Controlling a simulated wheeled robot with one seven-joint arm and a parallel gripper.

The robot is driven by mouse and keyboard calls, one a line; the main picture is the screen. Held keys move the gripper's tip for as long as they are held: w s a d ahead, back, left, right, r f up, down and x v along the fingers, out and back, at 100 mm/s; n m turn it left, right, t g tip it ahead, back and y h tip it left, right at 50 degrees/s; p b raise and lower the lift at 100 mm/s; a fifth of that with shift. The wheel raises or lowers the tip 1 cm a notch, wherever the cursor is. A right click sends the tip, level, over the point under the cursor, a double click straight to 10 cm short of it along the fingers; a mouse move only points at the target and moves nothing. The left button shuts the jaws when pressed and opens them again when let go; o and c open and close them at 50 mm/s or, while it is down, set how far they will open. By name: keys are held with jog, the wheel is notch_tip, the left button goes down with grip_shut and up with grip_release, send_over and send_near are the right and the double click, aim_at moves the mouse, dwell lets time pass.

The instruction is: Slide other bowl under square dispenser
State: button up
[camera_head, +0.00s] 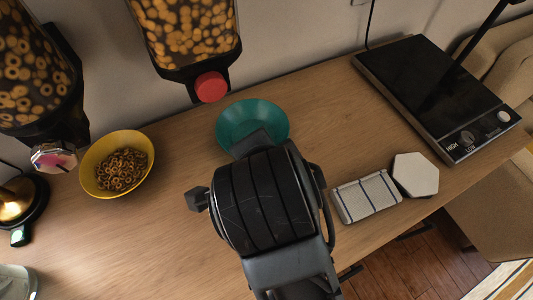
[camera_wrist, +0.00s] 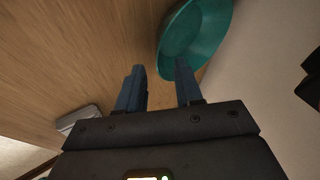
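The square dispenser (camera_head: 190,32) hangs at the wall, full of round cereal, with a red knob (camera_head: 211,87) below. An empty teal bowl (camera_head: 255,112) sits on the counter just right of and in front of that knob. My gripper (camera_head: 225,168) is at the bowl's near side, its fingers apart. In the wrist view my gripper (camera_wrist: 160,68) is open with nothing between the fingers; the right finger overlaps the teal bowl's (camera_wrist: 200,38) rim. I cannot tell whether it touches. A yellow bowl (camera_head: 90,181) holding brown ring cereal stands below the left dispenser (camera_head: 35,70).
A black hot plate (camera_head: 420,80) stands at the back right. A lamp (camera_head: 18,200) is at far left. The counter between the bowls is clear.

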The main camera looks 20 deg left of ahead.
jog(key=shift+x, duration=2.45)
grip_shut()
